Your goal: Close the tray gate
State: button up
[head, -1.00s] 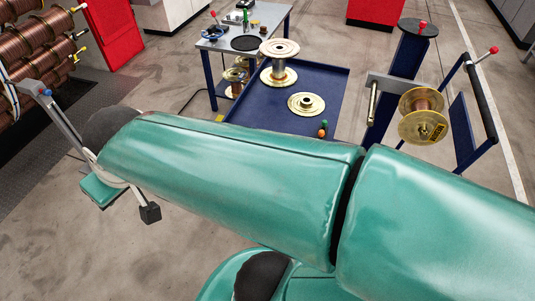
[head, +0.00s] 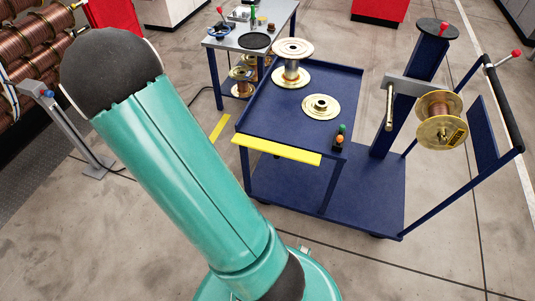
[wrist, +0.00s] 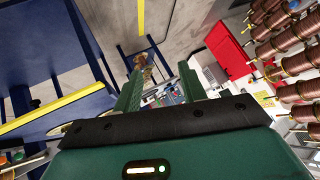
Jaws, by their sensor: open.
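The tray gate (head: 276,150) is a yellow bar along the near edge of the blue cart's tray (head: 262,112) in the head view. Its left end sits by the tray's near left corner. I cannot tell how it is latched. A yellow bar on blue metal, seemingly the gate (wrist: 55,108), also shows at the left in the wrist view. My gripper (wrist: 158,82) is open, with two green fingers apart and nothing held between them. The bar lies left of the fingers and apart from them. The head view does not show my fingers.
On the tray stand a metal spool (head: 291,62) and a flat flanged spool (head: 321,107). A copper spool (head: 441,119) hangs on the cart's right side. A grey workbench (head: 250,40) stands behind. Copper coils (wrist: 297,60) fill the wrist view's right.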

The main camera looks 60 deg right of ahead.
jog(key=s+d+f+m+g+h, duration=0.2)
jog(key=s+d+f+h, duration=0.2)
jog(key=s+d+f, duration=0.4)
jog(key=g+h, duration=0.2)
jog(key=h, duration=0.5)
send_near(276, 158)
jog(key=d, duration=0.3)
jog(key=w+d, duration=0.1)
jog(key=d, duration=0.3)
jog(key=w+d, duration=0.1)
jog(key=d, duration=0.3)
jog(key=shift+f, duration=0.25)
jog(key=c, duration=0.9)
